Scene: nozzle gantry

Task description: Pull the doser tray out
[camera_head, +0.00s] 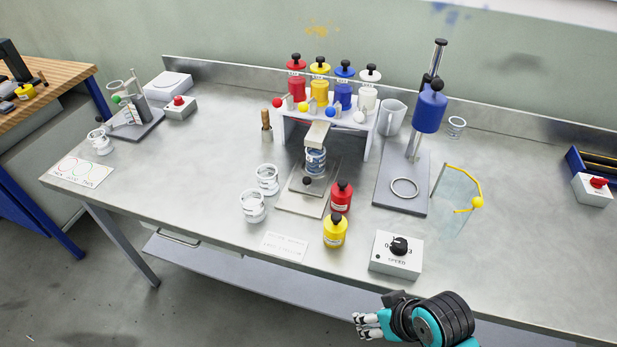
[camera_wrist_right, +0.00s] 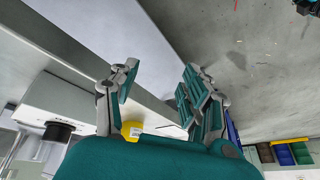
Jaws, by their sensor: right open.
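The doser tray (camera_head: 299,201) is a flat plate under the white nozzle gantry (camera_head: 345,112), with a dark round knob (camera_head: 307,181) on it. A clear jar with bluish contents (camera_head: 315,160) stands on the tray below the nozzles. My right gripper (camera_head: 362,327) is in front of the bench's front edge, to the right of and well apart from the tray. In the right wrist view (camera_wrist_right: 160,97) its fingers are spread with nothing between them. My left gripper is not in view.
A red bottle (camera_head: 341,197) and a yellow bottle (camera_head: 334,231) stand right of the tray's front. Empty jars (camera_head: 253,206) stand to its left. A label card (camera_head: 285,246) lies in front. The speed box (camera_head: 397,254) and mixer stand (camera_head: 402,185) are to the right.

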